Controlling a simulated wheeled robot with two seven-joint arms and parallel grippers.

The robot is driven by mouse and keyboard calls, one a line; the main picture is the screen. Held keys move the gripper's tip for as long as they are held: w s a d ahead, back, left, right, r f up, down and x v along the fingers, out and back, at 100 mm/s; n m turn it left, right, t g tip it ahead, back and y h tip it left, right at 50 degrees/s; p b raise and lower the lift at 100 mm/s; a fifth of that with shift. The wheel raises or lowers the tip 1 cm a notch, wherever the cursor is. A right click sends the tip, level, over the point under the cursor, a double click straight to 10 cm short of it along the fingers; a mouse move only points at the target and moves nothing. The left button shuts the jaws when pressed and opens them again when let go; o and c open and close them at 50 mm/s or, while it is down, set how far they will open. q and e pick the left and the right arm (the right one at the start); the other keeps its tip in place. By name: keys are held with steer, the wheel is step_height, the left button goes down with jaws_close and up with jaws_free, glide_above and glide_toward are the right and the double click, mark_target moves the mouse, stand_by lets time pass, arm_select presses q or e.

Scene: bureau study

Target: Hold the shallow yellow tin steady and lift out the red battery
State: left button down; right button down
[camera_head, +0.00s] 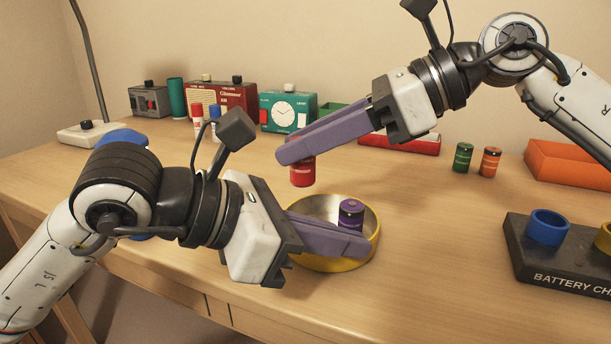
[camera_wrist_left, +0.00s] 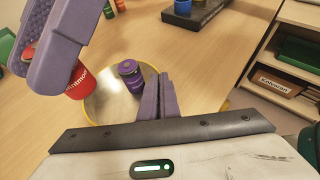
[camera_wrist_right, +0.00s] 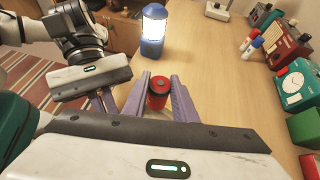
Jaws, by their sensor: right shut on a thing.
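The shallow yellow tin (camera_head: 322,268) sits on the desk, and a purple battery (camera_head: 351,213) stands upright in it. My left gripper (camera_head: 366,246) has its fingers close together, reaching across the tin to its right side; the left wrist view shows them (camera_wrist_left: 168,80) beside the purple battery (camera_wrist_left: 130,72). Whether they touch the tin is unclear. My right gripper (camera_head: 282,156) is shut on the red battery (camera_head: 302,173), held upright above the tin's back left edge. The battery also shows between the fingers in the right wrist view (camera_wrist_right: 159,90).
A green battery (camera_head: 463,157) and an orange battery (camera_head: 490,161) stand at the back right. A black battery charger (camera_head: 560,275) is at front right, an orange tray (camera_head: 570,165) behind it. A blue lantern (camera_wrist_right: 153,30) stands left. Radios and a clock (camera_head: 286,112) line the back.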

arm_select(q)
steer(key=shift+w+a+f, duration=0.15)
steer(key=shift+f, duration=0.05)
steer(key=c, duration=2)
jaws_free()
steer(key=shift+o, duration=0.3)
steer(key=shift+r, duration=0.1)
